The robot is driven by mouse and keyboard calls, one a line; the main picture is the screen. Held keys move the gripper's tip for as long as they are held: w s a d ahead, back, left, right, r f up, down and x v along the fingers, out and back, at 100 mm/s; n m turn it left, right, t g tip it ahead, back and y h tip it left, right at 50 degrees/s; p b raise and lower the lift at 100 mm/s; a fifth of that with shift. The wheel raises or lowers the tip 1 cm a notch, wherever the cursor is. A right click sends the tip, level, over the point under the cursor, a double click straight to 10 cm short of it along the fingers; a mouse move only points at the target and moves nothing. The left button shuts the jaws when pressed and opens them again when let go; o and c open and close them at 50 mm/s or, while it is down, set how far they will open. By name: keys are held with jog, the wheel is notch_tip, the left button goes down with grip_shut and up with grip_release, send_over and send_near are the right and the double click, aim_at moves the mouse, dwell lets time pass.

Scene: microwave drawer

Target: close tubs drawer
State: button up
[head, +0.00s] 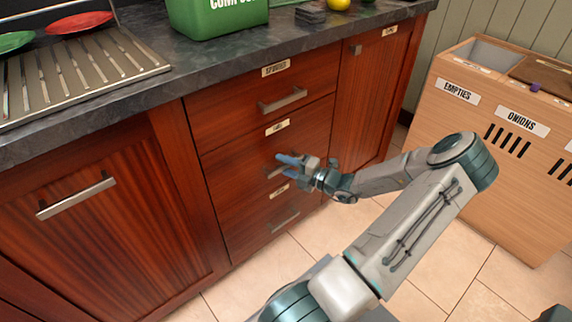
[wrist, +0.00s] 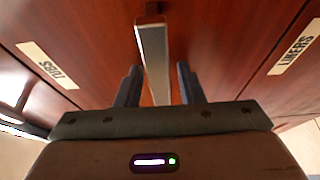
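The tubs drawer (head: 235,165) is the middle of three stacked red-brown wooden drawer fronts. In the head view its front looks flush or nearly flush with its neighbours; I cannot tell if a small gap is there. The wrist view shows its TUBS label (wrist: 47,65) at left and its metal bar handle (wrist: 153,55). My gripper (head: 284,160) is in front of this drawer, partly hiding the handle in the head view. In the wrist view my gripper (wrist: 157,85) is open, one finger on each side of the handle, with gaps on both sides.
A drawer with its handle (head: 283,99) is above, and the LINERS drawer (wrist: 290,50) is below. A cupboard door (head: 95,215) stands at left and another (head: 365,100) at right. A wooden bin unit (head: 480,150) stands at far right. Tiled floor (head: 240,285) is open in front.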

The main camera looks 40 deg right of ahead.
jog(key=shift+a, duration=0.1)
jog(key=p+v, duration=0.3)
jog(key=v, duration=1.1)
jog(key=shift+p, duration=0.4)
jog(key=shift+w+f, duration=0.1)
